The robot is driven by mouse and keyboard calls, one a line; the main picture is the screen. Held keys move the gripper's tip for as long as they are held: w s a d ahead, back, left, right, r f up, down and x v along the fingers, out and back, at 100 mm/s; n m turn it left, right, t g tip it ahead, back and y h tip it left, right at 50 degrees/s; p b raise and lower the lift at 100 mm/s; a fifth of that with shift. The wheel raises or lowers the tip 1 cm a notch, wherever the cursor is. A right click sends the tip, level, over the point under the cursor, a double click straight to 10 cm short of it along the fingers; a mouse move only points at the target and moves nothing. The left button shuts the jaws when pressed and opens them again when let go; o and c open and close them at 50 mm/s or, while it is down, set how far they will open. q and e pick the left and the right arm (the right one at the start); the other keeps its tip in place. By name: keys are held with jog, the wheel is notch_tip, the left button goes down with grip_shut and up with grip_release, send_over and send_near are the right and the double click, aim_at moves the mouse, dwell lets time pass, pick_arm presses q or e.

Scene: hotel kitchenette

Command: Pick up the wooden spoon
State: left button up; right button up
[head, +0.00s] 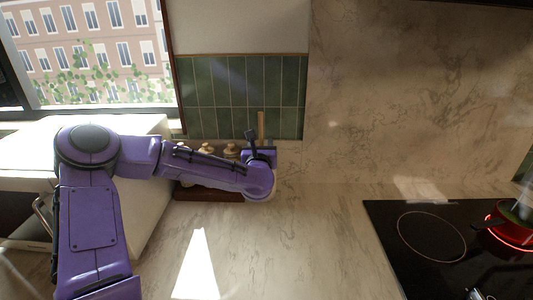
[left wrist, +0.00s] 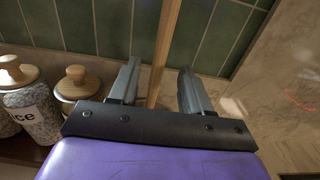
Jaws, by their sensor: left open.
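The wooden spoon shows as an upright light-brown handle (head: 261,124) against the green tiles in the head view. In the left wrist view the handle (left wrist: 167,45) runs down between the two fingers, and its lower end is hidden behind the gripper body. My left gripper (head: 257,146) is at the handle by the back wall. In the left wrist view the left gripper (left wrist: 157,78) is open, with a finger on each side of the handle and a gap to each. The spoon's head cannot be made out. My right gripper is in neither view.
Glass jars with wooden lids (left wrist: 33,105) stand just left of the gripper on a dark wooden tray (head: 208,195). A black cooktop (head: 440,260) with a red pot (head: 510,226) over a glowing ring is at the right. The marble counter between is clear.

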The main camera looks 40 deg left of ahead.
aim_at(261, 139)
pick_arm(q)
jog(key=p+x, duration=0.3)
jog(key=x, duration=0.3)
jog(key=shift+s, duration=0.1)
jog(key=shift+s+r, duration=0.15)
jog(key=shift+s, duration=0.05)
jog(key=c, duration=0.4)
grip_shut()
jog(key=shift+w+d, duration=0.1)
jog(key=shift+w, duration=0.1)
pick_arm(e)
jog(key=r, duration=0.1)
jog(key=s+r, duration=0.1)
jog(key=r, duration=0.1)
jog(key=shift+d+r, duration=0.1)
